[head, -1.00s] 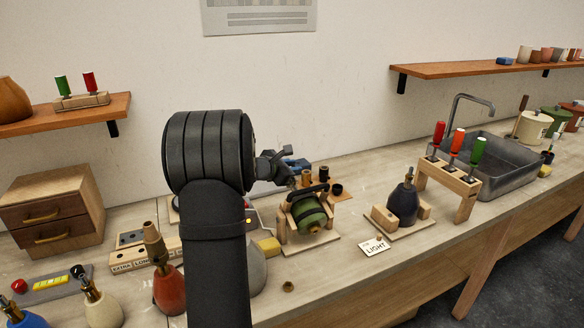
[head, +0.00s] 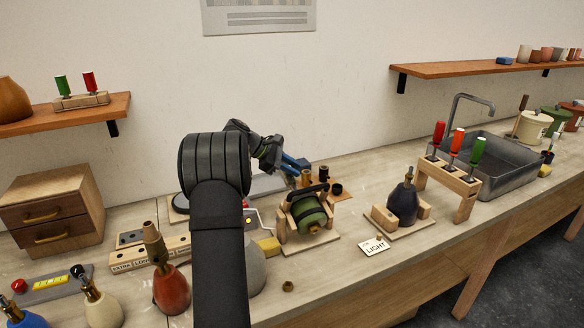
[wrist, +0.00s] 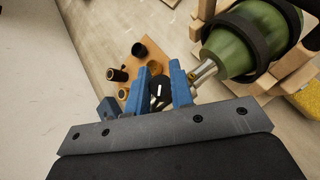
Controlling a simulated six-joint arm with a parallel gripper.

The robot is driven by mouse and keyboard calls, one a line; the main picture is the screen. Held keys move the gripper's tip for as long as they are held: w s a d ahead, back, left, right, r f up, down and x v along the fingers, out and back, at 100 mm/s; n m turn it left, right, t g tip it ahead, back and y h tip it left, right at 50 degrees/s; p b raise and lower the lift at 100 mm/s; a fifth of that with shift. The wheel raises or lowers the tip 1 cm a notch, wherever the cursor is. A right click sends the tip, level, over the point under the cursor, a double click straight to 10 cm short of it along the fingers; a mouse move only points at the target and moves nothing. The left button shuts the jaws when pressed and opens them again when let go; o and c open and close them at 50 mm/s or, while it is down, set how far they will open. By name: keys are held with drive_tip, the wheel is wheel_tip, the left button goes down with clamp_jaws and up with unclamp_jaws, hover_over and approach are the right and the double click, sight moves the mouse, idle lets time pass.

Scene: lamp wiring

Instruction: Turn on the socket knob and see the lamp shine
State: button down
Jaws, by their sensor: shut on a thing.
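The green lamp body (head: 309,213) lies on its side, held by dark straps in a wooden cradle (head: 284,228). In the wrist view the green body (wrist: 236,50) is at the upper right, with a metal socket neck (wrist: 205,71) pointing left towards my fingers. The right finger hides where the knob meets the socket. I see no glow from the lamp.
A wooden board (head: 342,185) with brass and black cylinders stands just behind the cradle. A yellow sponge (head: 268,246) lies left of it, and a LIGHT card (head: 374,247) at right front. A dark lamp base (head: 404,204) stands farther right.

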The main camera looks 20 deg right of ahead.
drive_tip(key=m+g+y, duration=0.3)
drive_tip(key=m+y, duration=0.1)
drive_tip(key=m, duration=0.1)
drive_tip(key=shift+g, duration=0.4)
drive_tip(key=shift+a+m+y, duration=0.1)
drive_tip(key=shift+m+y, duration=0.3)
drive_tip(key=shift+y, duration=0.1)
drive_tip(key=c, duration=1.3)
unclamp_jaws()
drive_tip(key=shift+n+h, duration=0.3)
